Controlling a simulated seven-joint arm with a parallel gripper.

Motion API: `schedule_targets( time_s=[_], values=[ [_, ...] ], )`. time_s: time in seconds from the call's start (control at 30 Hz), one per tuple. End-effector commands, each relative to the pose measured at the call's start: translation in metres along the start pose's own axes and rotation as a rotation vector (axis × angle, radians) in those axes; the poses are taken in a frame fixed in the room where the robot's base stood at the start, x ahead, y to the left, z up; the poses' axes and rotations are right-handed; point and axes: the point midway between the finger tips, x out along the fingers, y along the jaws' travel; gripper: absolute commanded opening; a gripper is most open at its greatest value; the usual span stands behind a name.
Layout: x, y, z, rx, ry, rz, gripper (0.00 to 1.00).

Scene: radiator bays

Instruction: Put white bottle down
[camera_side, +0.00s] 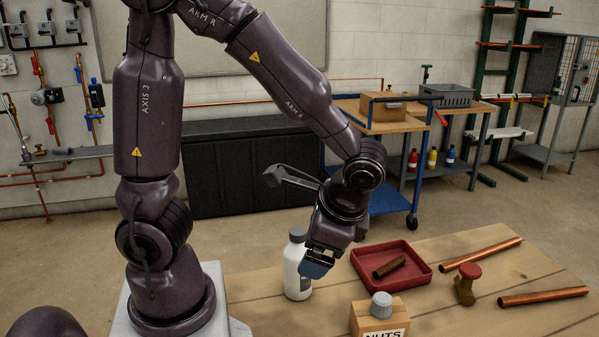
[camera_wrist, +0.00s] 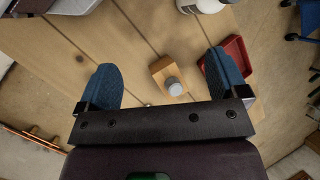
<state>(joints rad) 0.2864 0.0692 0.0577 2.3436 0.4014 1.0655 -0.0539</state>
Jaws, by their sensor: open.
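The white bottle (camera_side: 296,275) with a grey cap stands upright on the wooden table in the side view, to the left of my gripper (camera_side: 318,265). A blue finger overlaps the bottle's right edge in that view; I cannot tell whether they touch. In the wrist view a white part of the bottle (camera_wrist: 202,5) shows at the top edge, outside the fingers. My gripper (camera_wrist: 163,78) is open, its two blue fingers wide apart with nothing held between them.
A NUTS box (camera_side: 371,325) with a grey-topped cylinder stands at the front; it shows beyond the finger gap in the wrist view (camera_wrist: 158,85). A red tray (camera_side: 418,284) holds a brown tube. Copper pipes (camera_side: 480,258) and a red-topped valve (camera_side: 466,284) lie right.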

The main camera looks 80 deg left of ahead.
Motion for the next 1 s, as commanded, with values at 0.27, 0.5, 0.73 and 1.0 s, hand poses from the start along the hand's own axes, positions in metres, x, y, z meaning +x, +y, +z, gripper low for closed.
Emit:
schedule_targets(
  time_s=[0.27, 0.5, 0.73, 1.0],
  values=[
    [-0.066, -0.012, 0.037, -0.321, 0.446, 0.183, 0.92],
    [-0.100, -0.014, 0.062, -0.481, 0.711, 0.246, 0.92],
    [-0.106, -0.014, 0.067, -0.512, 0.767, 0.258, 0.92],
    [-0.106, -0.014, 0.067, -0.510, 0.765, 0.257, 0.92]
  ],
)
